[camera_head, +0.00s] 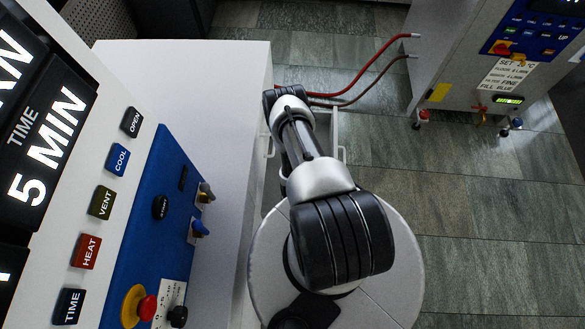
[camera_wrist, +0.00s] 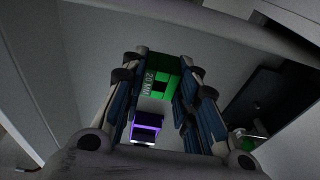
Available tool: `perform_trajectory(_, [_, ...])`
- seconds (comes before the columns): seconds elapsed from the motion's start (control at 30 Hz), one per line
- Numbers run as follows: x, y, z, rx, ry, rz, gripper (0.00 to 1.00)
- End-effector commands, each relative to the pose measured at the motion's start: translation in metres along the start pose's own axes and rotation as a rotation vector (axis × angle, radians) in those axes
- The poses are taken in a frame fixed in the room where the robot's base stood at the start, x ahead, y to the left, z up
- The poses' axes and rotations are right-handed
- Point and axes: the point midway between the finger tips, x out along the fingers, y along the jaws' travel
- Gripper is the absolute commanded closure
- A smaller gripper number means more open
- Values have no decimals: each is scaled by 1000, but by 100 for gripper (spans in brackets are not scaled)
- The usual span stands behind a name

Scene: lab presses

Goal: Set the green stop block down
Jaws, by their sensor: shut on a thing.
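The green stop block (camera_wrist: 163,65), with "20 MM" lettering on its pale side, is between the fingers of my gripper (camera_wrist: 162,76) in the wrist view. The fingers are shut on it from both sides. A dark block with a purple edge and a white front (camera_wrist: 147,127) shows between the fingers, nearer the camera than the green block. I cannot tell whether the two blocks touch. Pale grey surfaces lie around the fingers; the gap under the green block cannot be judged. In the head view my arm hides the gripper and both blocks.
A press panel (camera_head: 150,220) with buttons and a red knob stands at left, beside a white cabinet (camera_head: 215,75). A grey drawer-like frame (camera_head: 337,130) sits beside my arm. Red hoses (camera_head: 365,72) run to a machine (camera_head: 470,70) at upper right. Tiled floor (camera_head: 450,200) at right is clear.

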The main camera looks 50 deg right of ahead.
Motion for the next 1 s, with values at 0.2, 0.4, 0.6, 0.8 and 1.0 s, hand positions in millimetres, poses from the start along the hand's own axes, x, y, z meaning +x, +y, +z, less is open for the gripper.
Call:
perform_trajectory(0.2, [24,0,4,0,0,0,97])
perform_trajectory(0.4, [46,0,7,0,0,0,97])
perform_trajectory(0.6, [67,0,10,1,0,0,97])
perform_trajectory(0.8, [65,0,9,0,0,0,97])
perform_trajectory(1.0, [68,0,10,0,1,0,68])
